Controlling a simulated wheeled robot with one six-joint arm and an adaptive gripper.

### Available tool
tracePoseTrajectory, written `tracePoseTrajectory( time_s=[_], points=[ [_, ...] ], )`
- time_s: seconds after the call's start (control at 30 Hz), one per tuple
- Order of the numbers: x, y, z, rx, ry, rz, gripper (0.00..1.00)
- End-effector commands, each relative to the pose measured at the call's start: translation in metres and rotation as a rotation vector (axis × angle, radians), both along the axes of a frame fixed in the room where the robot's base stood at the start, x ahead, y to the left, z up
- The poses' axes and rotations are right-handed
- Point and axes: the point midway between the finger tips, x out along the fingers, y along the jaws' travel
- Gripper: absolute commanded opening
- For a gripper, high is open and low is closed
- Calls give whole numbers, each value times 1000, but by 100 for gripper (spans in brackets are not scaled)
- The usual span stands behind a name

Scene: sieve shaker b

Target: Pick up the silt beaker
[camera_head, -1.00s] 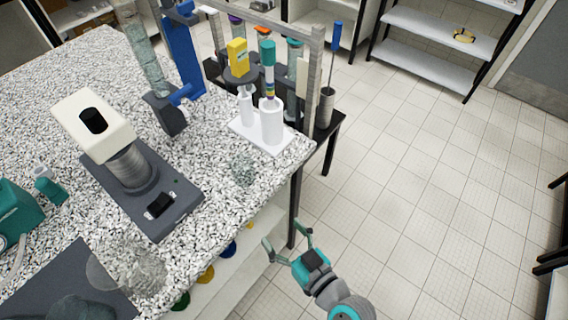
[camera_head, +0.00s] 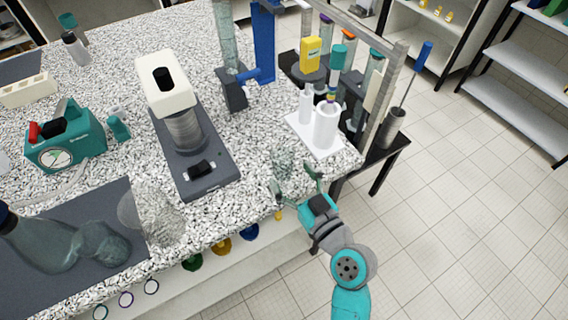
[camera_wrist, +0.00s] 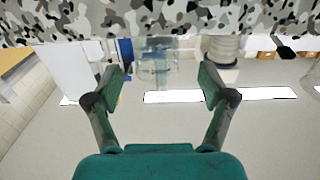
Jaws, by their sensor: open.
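A small clear glass beaker (camera_head: 283,161), which I take for the silt beaker, stands on the speckled bench near its front right edge. It is transparent and hard to make out; I cannot tell what it holds. My gripper (camera_head: 294,180) is open at the bench edge, just in front of the beaker, with its fingers pointing toward it. In the wrist view, where the bench shows at the top, the beaker (camera_wrist: 157,62) appears between and beyond the open fingertips (camera_wrist: 157,84). Nothing is between the fingers.
The sieve shaker (camera_head: 190,140) is to the left, with a larger clear glass vessel (camera_head: 160,218) in front. A rack frame (camera_head: 388,85) stands at the right. The floor at right is clear.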

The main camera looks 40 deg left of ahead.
Motion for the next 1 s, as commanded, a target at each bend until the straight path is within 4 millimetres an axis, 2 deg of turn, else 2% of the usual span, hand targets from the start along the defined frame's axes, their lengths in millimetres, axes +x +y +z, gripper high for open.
tracePoseTrajectory(
  time_s=[0.4,0.73,0.77,1.0],
  points=[
    [23,41,3,0,-1,0,82],
    [25,46,3,0,0,-2,82],
    [25,46,3,0,0,-2,77],
    [25,46,3,0,0,-2,17]
  ],
)
